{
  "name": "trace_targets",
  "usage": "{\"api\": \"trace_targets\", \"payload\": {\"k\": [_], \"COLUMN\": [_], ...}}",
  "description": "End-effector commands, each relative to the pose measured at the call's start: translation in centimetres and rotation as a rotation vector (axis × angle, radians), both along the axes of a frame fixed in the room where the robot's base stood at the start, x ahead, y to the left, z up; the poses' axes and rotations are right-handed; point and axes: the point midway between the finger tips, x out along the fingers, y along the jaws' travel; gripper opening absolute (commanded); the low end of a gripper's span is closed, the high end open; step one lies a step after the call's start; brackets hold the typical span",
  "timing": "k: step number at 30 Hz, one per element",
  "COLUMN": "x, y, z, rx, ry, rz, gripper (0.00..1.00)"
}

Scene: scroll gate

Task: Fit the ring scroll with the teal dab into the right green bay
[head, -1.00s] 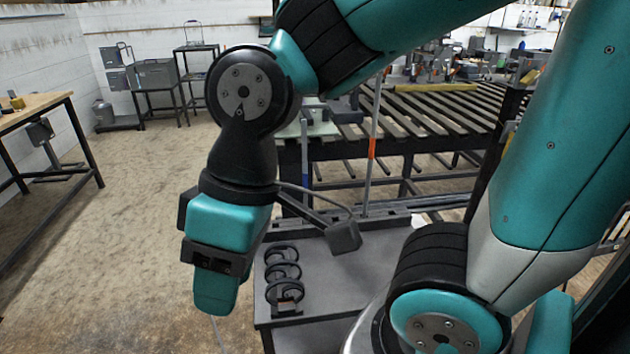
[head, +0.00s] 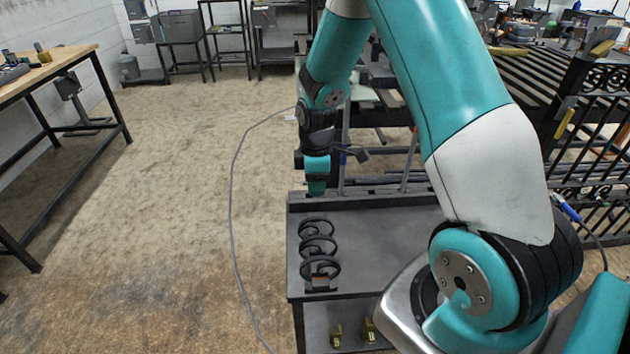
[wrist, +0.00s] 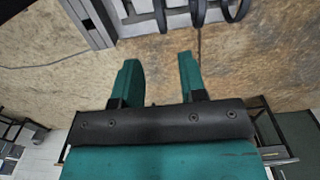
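Three dark ring scrolls stand in a row on the left end of a grey cart top: the far one (head: 316,219), the middle one (head: 304,246) and the near one (head: 306,271). Their lower parts also show at the top of the wrist view (wrist: 197,12). I cannot make out a teal dab on any of them. My gripper (head: 316,192) is beyond the cart's far left edge, apart from the scrolls. In the wrist view its two teal fingers (wrist: 161,75) are spread with nothing between them. I cannot pick out the green bays.
The grey cart (head: 385,240) has a raised far edge; small brass pieces (head: 336,335) sit on its lower shelf. A dark barred gate with scrollwork (head: 585,80) stands at the right. A slatted table (head: 520,70) is behind. A cable (head: 231,200) crosses the open floor at left.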

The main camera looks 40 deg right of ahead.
Motion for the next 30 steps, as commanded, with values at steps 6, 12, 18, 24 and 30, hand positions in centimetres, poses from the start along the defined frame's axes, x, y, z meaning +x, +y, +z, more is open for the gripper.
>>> {"api": "trace_targets", "payload": {"k": [6, 12, 18, 24, 30], "x": [0.1, 0.1, 0.1, 0.0, 0.0], "y": [-0.2, -0.1, 0.0, -0.1, -0.1], "z": [-1.4, -3.4, -5.9, -8.4, -10.7], "rx": [-0.005, -0.004, -0.003, -0.004, -0.003], "ry": [0.002, 0.003, 0.002, 0.004, 0.003], "rz": [0.012, 0.012, 0.011, 0.011, 0.01], "gripper": [0.38, 0.38, 0.38, 0.38, 0.38]}}
